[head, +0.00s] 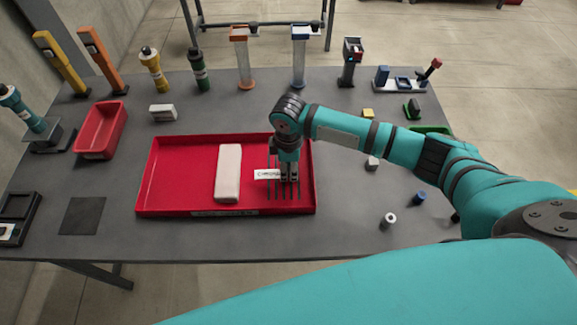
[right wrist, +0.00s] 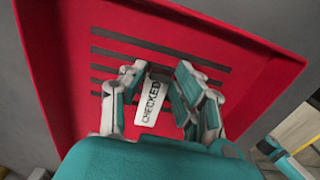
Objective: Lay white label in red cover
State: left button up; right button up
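The red cover (head: 185,180) is a shallow, low-walled red tray on the grey table, with several dark slots at its right end. It fills most of the right wrist view (right wrist: 70,100). The white label (head: 265,174) reads CHECKED and is low over the slotted part. In the right wrist view the label (right wrist: 151,103) lies between the two fingers. My right gripper (head: 289,178) points down over the slots, and its fingertips (right wrist: 158,78) meet the label's long edges. Whether the label touches the cover's floor is unclear. My left gripper is not in view.
A pale block (head: 228,172) lies in the cover left of the label. A red bin (head: 101,130) stands to the left. Bottles and dispensers line the table's back. A grey cylinder (head: 388,221) and a blue one (head: 419,198) stand at the right. The front left holds a dark mat (head: 82,216).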

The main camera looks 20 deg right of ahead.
jog(key=shift+o, duration=1.1)
notch_tip(320, 180, up, 12)
jog(key=shift+r+b, duration=0.15)
jog(key=shift+b, duration=0.25)
jog(key=shift+s, duration=0.1)
